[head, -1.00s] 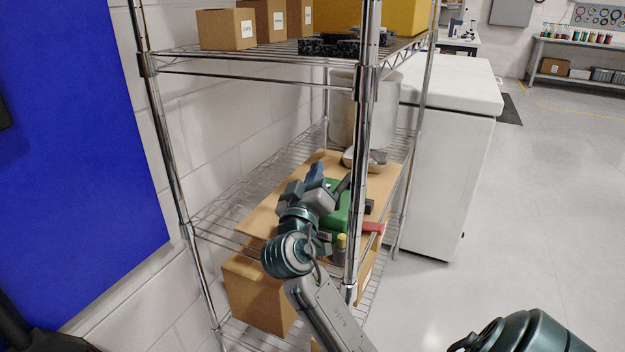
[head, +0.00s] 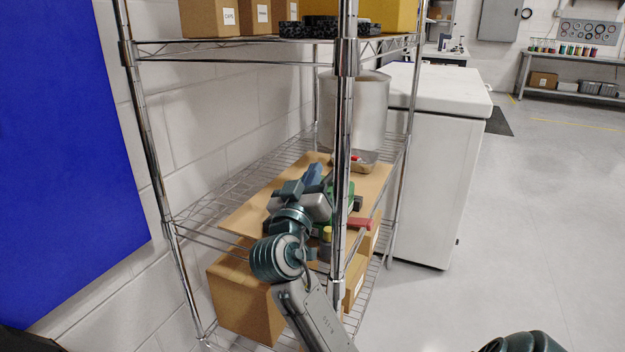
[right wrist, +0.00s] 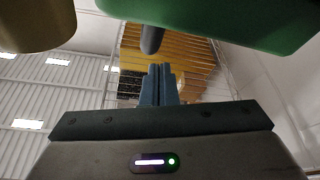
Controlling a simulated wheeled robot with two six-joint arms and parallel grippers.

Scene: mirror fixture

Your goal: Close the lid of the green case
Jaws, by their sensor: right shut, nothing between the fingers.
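The green case (head: 329,190) is on the brown board on the middle shelf, mostly hidden behind my right gripper and the shelf post. Its lid position cannot be made out in the head view. A large green surface, apparently part of the case, fills the top right of the right wrist view (right wrist: 235,22). My right gripper (head: 313,173) is over the board beside the case, shut and empty. Its closed blue fingers show in the right wrist view (right wrist: 158,84), just below the green surface; contact cannot be told. My left gripper is not in view.
The chrome front post (head: 343,130) stands close to my right arm. A metal pot (head: 362,105) and a small tray (head: 362,163) sit behind the case. A red object (head: 359,223) lies near the board's right edge. Cardboard boxes (head: 240,298) are below.

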